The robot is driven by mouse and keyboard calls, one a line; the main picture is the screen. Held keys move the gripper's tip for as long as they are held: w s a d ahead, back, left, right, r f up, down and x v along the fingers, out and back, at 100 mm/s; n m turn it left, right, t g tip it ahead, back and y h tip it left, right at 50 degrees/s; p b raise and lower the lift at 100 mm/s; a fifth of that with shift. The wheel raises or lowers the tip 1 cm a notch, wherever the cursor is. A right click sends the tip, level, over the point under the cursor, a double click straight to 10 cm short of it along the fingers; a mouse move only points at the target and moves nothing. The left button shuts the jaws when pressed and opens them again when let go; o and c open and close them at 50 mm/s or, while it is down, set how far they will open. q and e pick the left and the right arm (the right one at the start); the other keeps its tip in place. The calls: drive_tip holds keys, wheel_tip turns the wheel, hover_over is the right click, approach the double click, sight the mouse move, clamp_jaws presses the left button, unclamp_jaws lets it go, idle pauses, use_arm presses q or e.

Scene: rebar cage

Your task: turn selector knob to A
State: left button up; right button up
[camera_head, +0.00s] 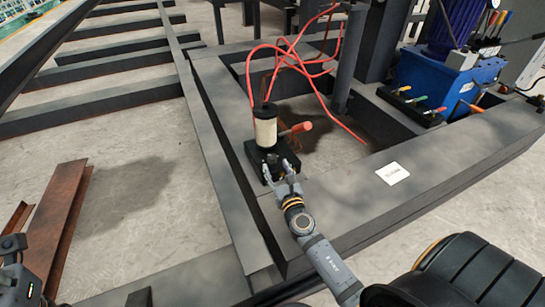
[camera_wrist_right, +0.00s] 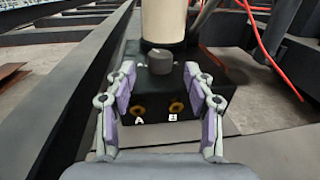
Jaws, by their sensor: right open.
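The selector knob (camera_wrist_right: 161,62) is a grey round knob on top of a black block, seen in the right wrist view. The block's front face (camera_wrist_right: 190,112) has two brass ports marked A, at left, and B, at right. A cream cylinder (camera_head: 265,130) with black ends stands on the block behind the knob. My right gripper (camera_head: 281,168) is open at the block; in the wrist view its fingers (camera_wrist_right: 160,78) stand to either side of the knob, apart from it. The head view hides the knob behind the gripper. My left gripper is not clearly in view; part of my left arm shows at lower left.
Red hoses (camera_head: 290,58) loop above the cylinder, and an orange-red handle (camera_head: 300,128) sticks out beside it. Dark steel beams (camera_head: 218,150) frame the block. A blue hydraulic unit (camera_head: 440,82) stands at right. A white label (camera_head: 393,173) lies on the right beam. Rusty beams (camera_head: 62,215) lie at left.

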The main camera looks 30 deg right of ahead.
sight(274, 161)
drive_tip(key=w, duration=0.3)
drive_tip(key=w+d, duration=0.1)
drive_tip(key=w, duration=0.1)
drive_tip(key=shift+w, duration=0.25)
drive_tip(key=shift+c, duration=0.4)
clamp_jaws()
